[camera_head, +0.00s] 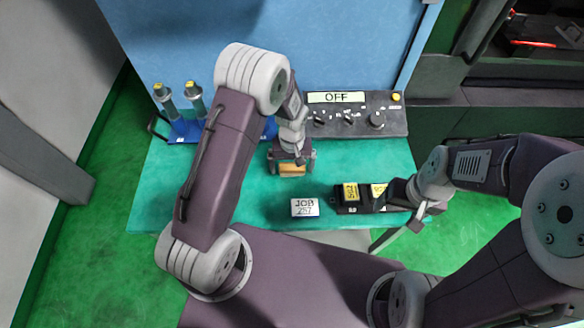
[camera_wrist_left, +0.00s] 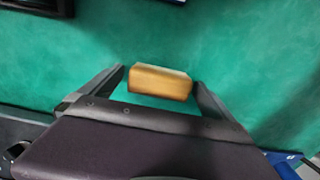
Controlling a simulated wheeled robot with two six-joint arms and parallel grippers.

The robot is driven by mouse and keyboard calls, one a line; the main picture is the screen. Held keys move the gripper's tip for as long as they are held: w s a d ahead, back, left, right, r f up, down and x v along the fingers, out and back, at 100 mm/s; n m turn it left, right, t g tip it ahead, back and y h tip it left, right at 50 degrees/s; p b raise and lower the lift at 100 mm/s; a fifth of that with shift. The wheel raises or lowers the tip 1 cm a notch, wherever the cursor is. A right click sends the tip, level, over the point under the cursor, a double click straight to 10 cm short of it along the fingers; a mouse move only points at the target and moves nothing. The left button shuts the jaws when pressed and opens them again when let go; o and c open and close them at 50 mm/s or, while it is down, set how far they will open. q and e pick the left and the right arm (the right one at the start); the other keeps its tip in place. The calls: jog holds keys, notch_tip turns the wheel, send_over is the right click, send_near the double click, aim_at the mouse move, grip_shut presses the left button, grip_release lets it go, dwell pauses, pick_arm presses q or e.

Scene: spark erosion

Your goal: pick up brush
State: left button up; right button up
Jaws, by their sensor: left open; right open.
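The brush shows as a small wooden block (camera_head: 291,170) on the green table top. It also shows in the left wrist view (camera_wrist_left: 160,82), with its bristles not visible. My left gripper (camera_head: 292,163) is open above the brush, with a finger on either side of it. In the left wrist view the fingers (camera_wrist_left: 160,88) flank the two ends of the block; I cannot tell whether they touch it. My right gripper (camera_head: 417,212) is open at the table's right front, near the black tray, and partly hidden by its own arm.
A control panel (camera_head: 355,118) reading OFF stands behind on the right. A blue rack (camera_head: 183,131) with grey cylinders is at the back left. A white JOB card (camera_head: 305,208) and a black tray (camera_head: 352,209) with yellow labels lie at the front. The left table area is clear.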

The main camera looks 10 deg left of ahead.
aim_at(292, 166)
pick_arm(q)
jog(key=c, duration=1.5)
jog(key=shift+o, duration=0.2)
notch_tip(292, 166, up, 4)
jog(key=shift+w+r+b, duration=0.1)
jog(key=shift+r+b, duration=0.05)
jog(key=shift+b, duration=0.15)
jog(key=w+d+r, duration=0.6)
jog(key=w, duration=0.3)
jog(key=shift+w+d+r+b, duration=0.15)
jog(key=shift+d+r+b, duration=0.15)
jog(key=shift+d+r, duration=0.1)
